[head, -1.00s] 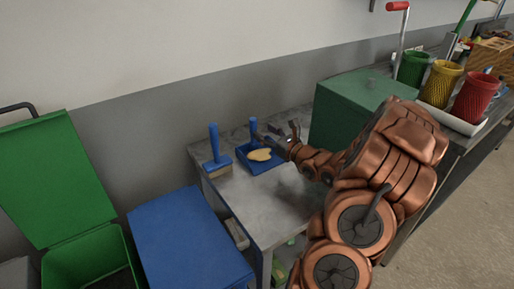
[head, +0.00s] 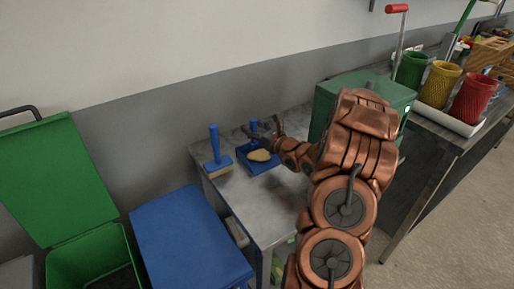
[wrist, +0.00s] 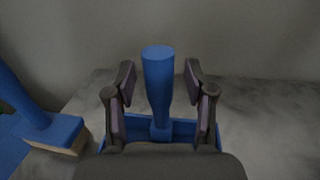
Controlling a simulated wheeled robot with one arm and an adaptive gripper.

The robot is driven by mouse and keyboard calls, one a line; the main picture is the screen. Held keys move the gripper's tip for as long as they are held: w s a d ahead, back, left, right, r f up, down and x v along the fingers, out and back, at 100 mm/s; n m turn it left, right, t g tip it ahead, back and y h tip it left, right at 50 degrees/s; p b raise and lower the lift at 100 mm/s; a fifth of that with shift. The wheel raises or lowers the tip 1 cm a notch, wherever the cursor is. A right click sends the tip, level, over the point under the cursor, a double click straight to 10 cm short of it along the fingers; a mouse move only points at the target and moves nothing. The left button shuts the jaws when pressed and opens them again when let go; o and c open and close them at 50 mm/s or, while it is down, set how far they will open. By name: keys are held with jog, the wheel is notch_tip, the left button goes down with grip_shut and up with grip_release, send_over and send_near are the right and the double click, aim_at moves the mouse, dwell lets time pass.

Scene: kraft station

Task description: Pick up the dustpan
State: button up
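The blue dustpan (head: 262,167) lies on the grey metal table, with a tan flat piece (head: 259,155) in its pan. Its upright blue handle (wrist: 158,85) stands between my gripper's fingers in the wrist view. My gripper (wrist: 160,84) is open, with a finger on each side of the handle and a visible gap to both. In the head view my gripper (head: 263,130) is at the handle and partly covers it. The lower part of the pan is hidden behind my gripper in the wrist view.
A blue hand brush (head: 216,155) stands left of the dustpan, close by; it also shows in the wrist view (wrist: 50,128). A green box (head: 390,92) stands to the right. The wall is behind the table (head: 250,205), whose front is clear.

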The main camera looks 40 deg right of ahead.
aim_at(254, 119)
grip_shut()
dwell(0.3)
jog(key=shift+r, duration=0.1)
jog(key=shift+r+b, duration=0.45)
jog(key=shift+r, duration=1.1)
jog(key=shift+s+r, duration=0.2)
jog(key=s+a+b, duration=0.6)
jog(key=s+b, duration=0.2)
jog(key=s, duration=0.1)
jog(key=shift+r+b, duration=0.25)
jog(key=shift+b, duration=0.1)
